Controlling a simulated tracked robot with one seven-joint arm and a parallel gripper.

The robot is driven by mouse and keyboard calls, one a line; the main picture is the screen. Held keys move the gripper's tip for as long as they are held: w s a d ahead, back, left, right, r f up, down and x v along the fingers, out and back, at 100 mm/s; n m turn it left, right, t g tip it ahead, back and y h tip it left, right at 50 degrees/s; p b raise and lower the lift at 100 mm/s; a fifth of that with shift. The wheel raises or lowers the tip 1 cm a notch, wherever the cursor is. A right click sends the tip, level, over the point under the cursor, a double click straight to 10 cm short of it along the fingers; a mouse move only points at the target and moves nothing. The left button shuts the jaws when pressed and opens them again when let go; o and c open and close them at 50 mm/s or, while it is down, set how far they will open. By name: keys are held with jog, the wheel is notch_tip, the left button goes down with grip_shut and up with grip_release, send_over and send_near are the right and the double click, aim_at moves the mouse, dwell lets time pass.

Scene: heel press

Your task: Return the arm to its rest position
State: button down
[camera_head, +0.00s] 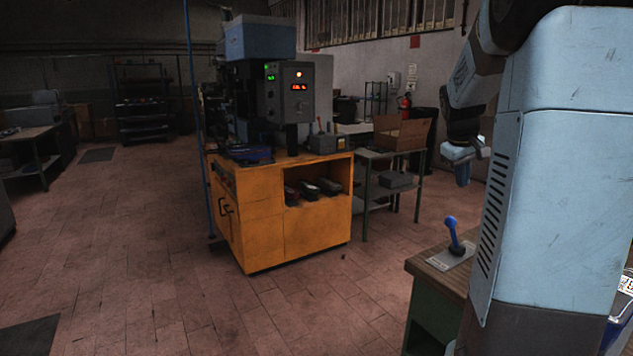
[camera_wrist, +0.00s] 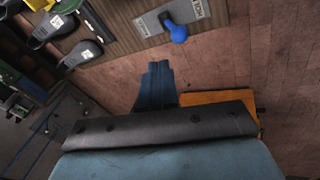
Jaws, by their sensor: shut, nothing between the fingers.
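My arm hangs on the right of the head view, bent with its end pointing down. My gripper (camera_head: 463,174) is in the air to the left of my pale blue body, above and apart from the bench with the blue lever. In the wrist view my gripper (camera_wrist: 156,84) shows dark blue fingers close together, with nothing seen between them. Beyond them are the floor and part of an orange surface.
A wooden-topped bench (camera_head: 427,272) bears a blue lever (camera_head: 453,236) on a metal plate. Dark shoes (camera_wrist: 80,53) with white labels lie near it. The press (camera_head: 289,92) stands on an orange cabinet (camera_head: 318,232).

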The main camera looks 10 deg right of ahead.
jog(key=s+a+r+t+y, duration=0.1)
jog(key=s+a, duration=0.4)
jog(key=a, duration=0.4)
jog(key=s+a+r+t+y, duration=0.1)
jog(key=s+a+r, duration=0.1)
jog(key=s+a, duration=0.5)
jog(key=s+a+f+t+y, duration=0.1)
jog(key=s+a+f, duration=0.3)
jog(key=s+a, duration=0.7)
jog(key=a, duration=0.2)
jog(key=shift+a+m+y, duration=0.3)
jog(key=shift+a+y, duration=0.05)
jog(key=shift+y, duration=0.05)
